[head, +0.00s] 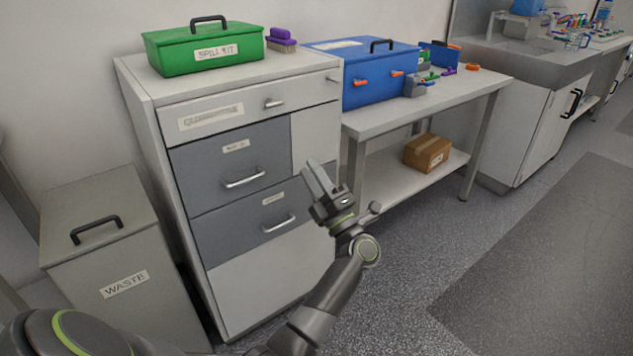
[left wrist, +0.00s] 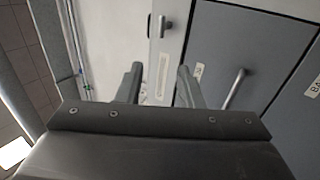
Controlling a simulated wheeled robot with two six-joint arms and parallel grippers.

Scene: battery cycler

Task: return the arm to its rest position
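My left arm (head: 335,290) reaches up from the bottom of the head view. My left gripper (head: 320,178) is in front of the right side of the drawer cabinet (head: 265,285), apparently holding nothing. In the left wrist view its two fingers (left wrist: 160,82) stand apart with nothing between them, and the cabinet's drawer fronts (left wrist: 225,50) and handles lie beyond. Whether it touches the cabinet cannot be told, but a gap seems to show. My right gripper is in neither view.
A grey waste bin (head: 85,255) stands left of the cabinet. A green spill kit box (head: 180,58) sits on the cabinet. A bench (head: 380,125) with a blue box (head: 365,95) is to the right, a carton (head: 427,152) on its lower shelf. The floor (head: 400,270) at right is clear.

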